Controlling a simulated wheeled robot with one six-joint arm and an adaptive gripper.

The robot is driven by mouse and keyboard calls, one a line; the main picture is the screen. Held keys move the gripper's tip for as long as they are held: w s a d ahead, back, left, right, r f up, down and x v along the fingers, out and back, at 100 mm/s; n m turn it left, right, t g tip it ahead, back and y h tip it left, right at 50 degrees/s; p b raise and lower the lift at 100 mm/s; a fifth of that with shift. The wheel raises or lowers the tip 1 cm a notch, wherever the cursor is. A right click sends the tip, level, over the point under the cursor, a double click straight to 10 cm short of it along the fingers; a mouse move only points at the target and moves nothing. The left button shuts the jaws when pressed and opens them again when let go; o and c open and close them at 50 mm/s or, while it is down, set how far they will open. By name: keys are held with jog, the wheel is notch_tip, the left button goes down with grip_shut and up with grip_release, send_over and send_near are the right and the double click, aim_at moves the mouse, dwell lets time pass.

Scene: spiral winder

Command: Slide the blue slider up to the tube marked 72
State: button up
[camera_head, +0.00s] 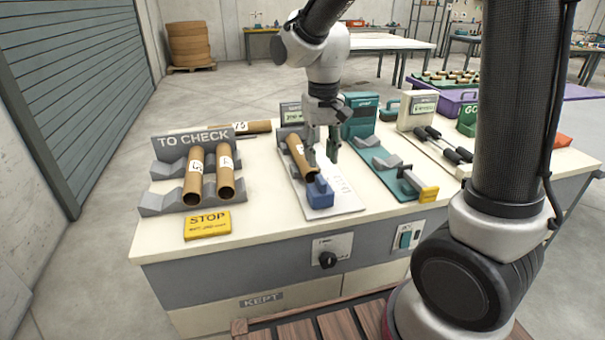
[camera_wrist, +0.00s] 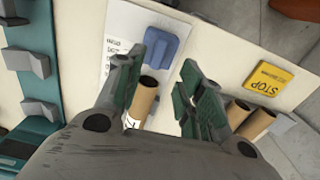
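A brown cardboard tube (camera_head: 300,158) lies on the pale measuring board (camera_head: 345,203), tilted away from me. It also shows in the wrist view (camera_wrist: 145,103), with dark writing on a white label that I cannot read. The blue slider (camera_head: 320,191) stands on the board at the tube's near end; in the wrist view the slider (camera_wrist: 161,48) appears just beyond the tube's end, with a narrow gap. My gripper (camera_head: 323,158) is open and empty above the board. In the wrist view its fingers (camera_wrist: 160,72) are spread, with the tube seen between them.
A grey TO CHECK rack (camera_head: 163,170) holds two marked tubes on the left, with a yellow STOP sign (camera_head: 207,224) in front. Another tube (camera_head: 245,127) lies behind. A teal fixture (camera_head: 378,160) stands close on the right.

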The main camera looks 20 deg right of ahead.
aim_at(321, 178)
jog(key=shift+s+d, duration=0.1)
jog(key=shift+f, duration=0.35)
notch_tip(321, 178, down, 7)
jog(key=shift+f, duration=0.1)
grip_shut()
